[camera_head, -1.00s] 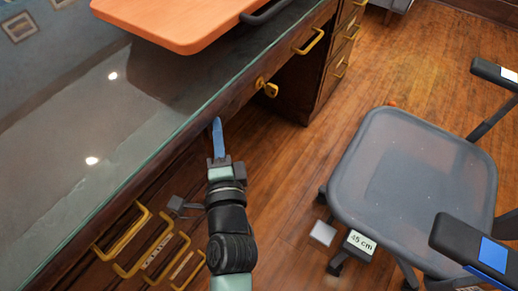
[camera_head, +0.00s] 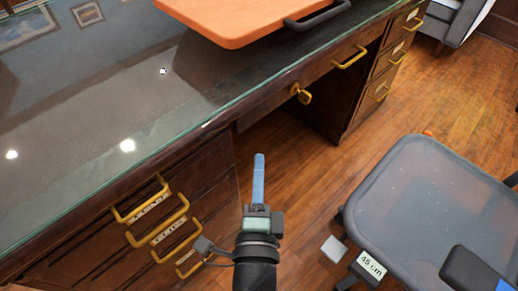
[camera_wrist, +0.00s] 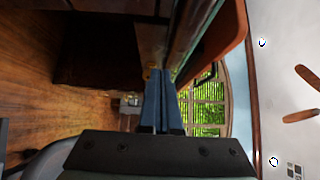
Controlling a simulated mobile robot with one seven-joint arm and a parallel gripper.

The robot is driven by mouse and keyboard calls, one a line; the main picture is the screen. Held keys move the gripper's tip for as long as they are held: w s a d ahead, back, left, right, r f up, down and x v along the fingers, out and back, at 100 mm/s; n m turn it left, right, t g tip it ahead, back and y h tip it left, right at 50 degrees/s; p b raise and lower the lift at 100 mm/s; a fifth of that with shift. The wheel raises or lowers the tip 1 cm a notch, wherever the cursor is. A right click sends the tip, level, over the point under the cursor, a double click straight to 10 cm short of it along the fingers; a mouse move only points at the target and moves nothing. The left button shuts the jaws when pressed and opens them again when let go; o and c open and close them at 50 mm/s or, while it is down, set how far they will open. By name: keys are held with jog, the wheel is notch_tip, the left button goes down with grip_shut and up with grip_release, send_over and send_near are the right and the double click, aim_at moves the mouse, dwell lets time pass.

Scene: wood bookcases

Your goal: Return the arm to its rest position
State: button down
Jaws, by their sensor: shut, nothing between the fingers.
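My gripper (camera_head: 259,172) is in the lower middle of the head view, its blue fingers together and pointing away from me. It is empty. It is in front of the wooden desk (camera_head: 205,185), over the open floor gap beside the drawers, and does not look to be touching anything. In the wrist view, the blue fingers (camera_wrist: 160,85) lie side by side, with the desk seen sideways beyond them. Most of my arm is out of the picture.
A grey chair (camera_head: 425,205) stands close at right. Brass drawer handles (camera_head: 160,231) stick out at left. An orange board (camera_head: 235,20) with a dark handle lies on the glass desktop (camera_head: 75,130). Wooden floor (camera_head: 315,165) shows between desk and chair.

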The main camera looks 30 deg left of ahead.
jog(key=v, duration=0.2)
jog(key=shift+s+d, duration=0.15)
jog(key=shift+s, duration=0.1)
